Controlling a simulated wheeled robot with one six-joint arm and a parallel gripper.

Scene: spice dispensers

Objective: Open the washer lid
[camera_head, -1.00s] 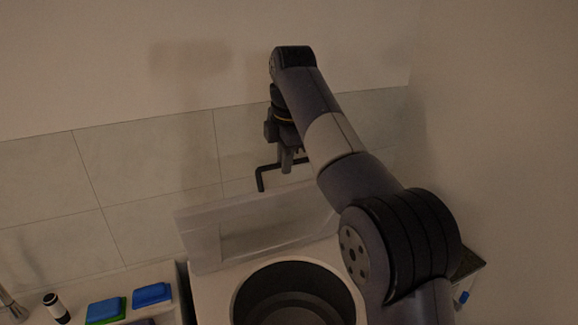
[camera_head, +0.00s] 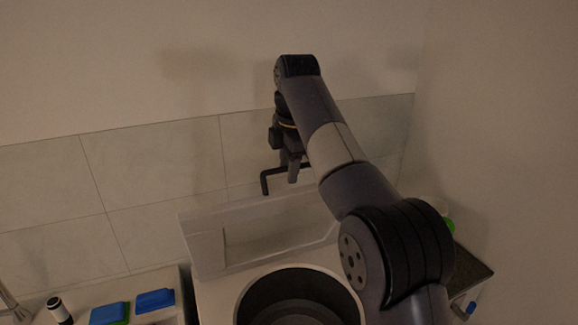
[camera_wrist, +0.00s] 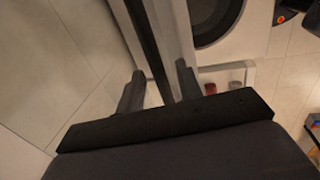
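The washer lid (camera_head: 268,238) is a pale, see-through-looking panel standing raised, close to upright, at the back of the washer in the head view. The washer's round dark drum opening (camera_head: 300,292) shows below it, uncovered. My gripper (camera_head: 281,178) is above the lid's upper edge, in front of the tiled wall, with its fingers apart. In the wrist view my gripper (camera_wrist: 160,88) shows two separated fingers with a dark strip and pale edges beyond them. I cannot tell whether a finger touches the lid. My arm hides the lid's right end.
Blue sponge-like blocks (camera_head: 155,299) and a dark bottle (camera_head: 58,308) stand on the counter at lower left. A green thing (camera_head: 449,225) shows partly behind my arm at right, by a dark surface (camera_head: 472,268). The tiled wall (camera_head: 150,180) is close behind the lid.

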